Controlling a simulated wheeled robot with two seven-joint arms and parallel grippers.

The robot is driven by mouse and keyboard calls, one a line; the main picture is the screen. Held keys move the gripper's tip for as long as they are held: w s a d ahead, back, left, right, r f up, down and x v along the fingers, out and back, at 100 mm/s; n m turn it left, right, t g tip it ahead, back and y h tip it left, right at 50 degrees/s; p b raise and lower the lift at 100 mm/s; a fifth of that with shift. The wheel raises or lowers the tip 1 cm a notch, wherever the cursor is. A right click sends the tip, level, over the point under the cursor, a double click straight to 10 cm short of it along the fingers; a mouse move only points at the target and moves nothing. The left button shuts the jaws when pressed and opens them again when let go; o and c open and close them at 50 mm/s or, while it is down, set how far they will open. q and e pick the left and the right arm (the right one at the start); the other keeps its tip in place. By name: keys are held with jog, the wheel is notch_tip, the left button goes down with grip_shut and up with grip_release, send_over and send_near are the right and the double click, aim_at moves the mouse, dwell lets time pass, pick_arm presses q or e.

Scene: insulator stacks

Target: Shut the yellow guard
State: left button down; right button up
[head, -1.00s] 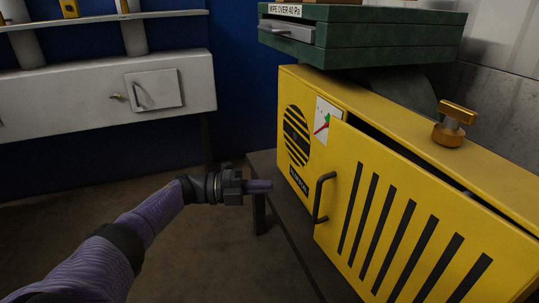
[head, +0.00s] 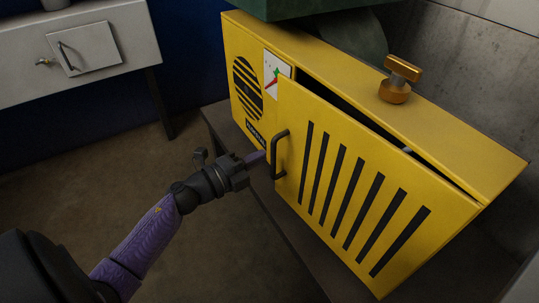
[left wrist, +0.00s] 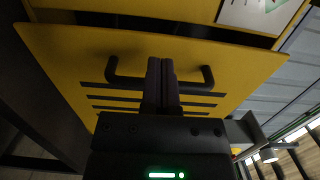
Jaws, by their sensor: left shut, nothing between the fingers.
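The yellow guard (head: 345,190) is a slotted door on the front of a yellow cabinet (head: 243,40). It stands ajar, with a dark gap along its top edge. A black handle (head: 281,155) is at its left side. My left gripper (head: 262,157) is shut and empty, with its fingertips close to the handle. In the left wrist view the shut fingers (left wrist: 161,75) point at the guard (left wrist: 130,55), between the two ends of the handle (left wrist: 112,70). I cannot tell whether they touch it. My right gripper is not in view.
An orange knob (head: 398,82) and a green housing (head: 300,8) are on top of the cabinet. The cabinet stands on a dark bench (head: 222,120). The floor (head: 90,170) at left is clear.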

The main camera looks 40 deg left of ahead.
pick_arm(q)
jog(key=shift+b+x, duration=0.35)
jog(key=shift+x, duration=1.2)
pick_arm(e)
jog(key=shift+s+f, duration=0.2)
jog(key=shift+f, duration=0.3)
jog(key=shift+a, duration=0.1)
